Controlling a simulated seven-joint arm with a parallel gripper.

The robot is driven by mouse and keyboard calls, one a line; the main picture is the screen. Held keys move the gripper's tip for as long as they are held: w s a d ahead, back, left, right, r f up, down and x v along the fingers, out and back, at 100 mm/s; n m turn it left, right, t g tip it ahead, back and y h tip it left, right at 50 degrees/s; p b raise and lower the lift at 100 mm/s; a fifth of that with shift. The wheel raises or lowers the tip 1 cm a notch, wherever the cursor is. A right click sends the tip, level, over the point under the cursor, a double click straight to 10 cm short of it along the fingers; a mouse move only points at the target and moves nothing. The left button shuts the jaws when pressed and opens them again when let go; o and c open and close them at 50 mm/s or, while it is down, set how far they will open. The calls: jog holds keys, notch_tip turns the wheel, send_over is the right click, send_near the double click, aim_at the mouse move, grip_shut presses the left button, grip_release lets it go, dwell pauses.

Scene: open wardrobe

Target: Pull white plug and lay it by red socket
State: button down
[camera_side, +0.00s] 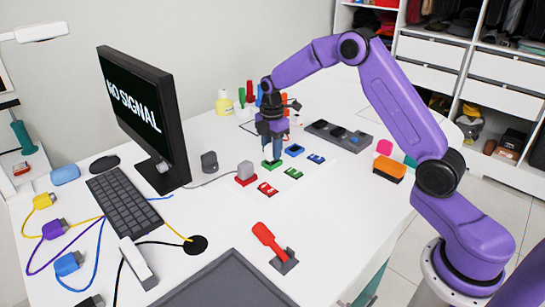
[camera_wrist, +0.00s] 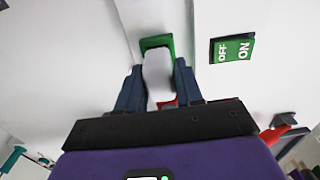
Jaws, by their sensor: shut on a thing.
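In the wrist view a white plug (camera_wrist: 158,78) is between the two fingers of my gripper (camera_wrist: 158,67), which is shut on it. Its far end overlaps the green socket (camera_wrist: 156,41); I cannot tell whether it is seated or just clear. In the side view my gripper (camera_side: 272,153) points down over the green socket (camera_side: 271,165), and its fingers largely hide the plug. The red socket (camera_side: 246,181) is to the left and nearer the camera, with a light grey block (camera_side: 245,169) on it. A sliver of red shows beside the plug in the wrist view.
Red (camera_side: 267,189), green (camera_side: 292,173) and blue (camera_side: 315,158) switches line the sockets' right side. The blue socket (camera_side: 294,150) is behind. A red lever (camera_side: 268,240), monitor (camera_side: 140,115) and keyboard (camera_side: 123,207) stand around. The desk left of the lever has bare room.

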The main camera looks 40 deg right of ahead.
jog(key=shift+r, duration=0.55)
dwell(0.4)
jog(key=shift+r, duration=1.9)
jog(key=shift+r, duration=0.15)
